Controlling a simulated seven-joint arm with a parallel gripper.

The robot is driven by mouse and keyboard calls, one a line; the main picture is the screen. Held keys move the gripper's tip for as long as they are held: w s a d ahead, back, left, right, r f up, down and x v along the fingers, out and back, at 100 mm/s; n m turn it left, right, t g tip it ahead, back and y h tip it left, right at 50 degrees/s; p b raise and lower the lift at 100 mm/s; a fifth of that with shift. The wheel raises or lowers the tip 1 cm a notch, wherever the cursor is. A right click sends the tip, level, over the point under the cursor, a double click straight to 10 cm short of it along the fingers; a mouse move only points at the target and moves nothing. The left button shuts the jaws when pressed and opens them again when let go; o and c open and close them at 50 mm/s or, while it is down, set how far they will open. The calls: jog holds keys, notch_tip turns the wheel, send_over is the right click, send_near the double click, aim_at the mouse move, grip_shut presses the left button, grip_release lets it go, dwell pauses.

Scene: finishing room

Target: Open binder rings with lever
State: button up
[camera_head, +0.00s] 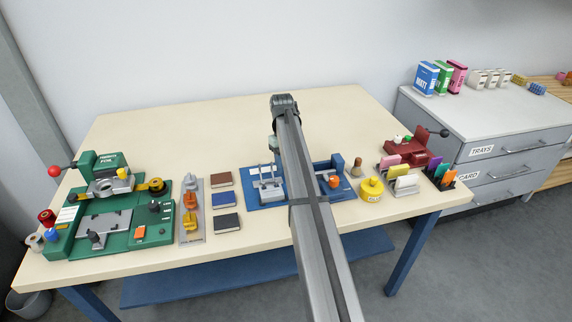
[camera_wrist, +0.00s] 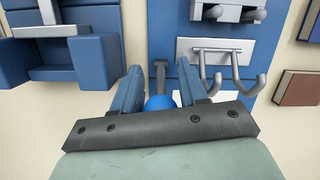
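A blue binding fixture (camera_head: 252,198) stands at the middle of the table, partly hidden behind my arm. In the wrist view, the metal rings (camera_wrist: 222,62) curve out of a pale plate on the blue base (camera_wrist: 220,18), right of my gripper. The ring lever (camera_wrist: 160,72) is a grey rod with a round blue knob (camera_wrist: 160,102). My gripper (camera_wrist: 157,78) is over the lever, its two blue fingers apart on either side of the knob. The fingers look open, and the lower part of the knob is hidden by the gripper body. Contact cannot be told.
Blue blocks (camera_wrist: 95,50) of a neighbouring fixture stand left of the fingers. Three small books (camera_head: 226,199) lie left of the binding fixture. A yellow glue pot (camera_head: 371,189) and coloured card racks (camera_head: 405,185) stand to the right. A green foil press (camera_head: 110,220) fills the left end. The table's back is clear.

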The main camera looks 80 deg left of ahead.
jog(key=shift+o, duration=0.8)
jog(key=shift+r, duration=0.1)
jog(key=v, duration=0.7)
jog(key=shift+a+r, duration=0.1)
jog(key=shift+r, duration=0.1)
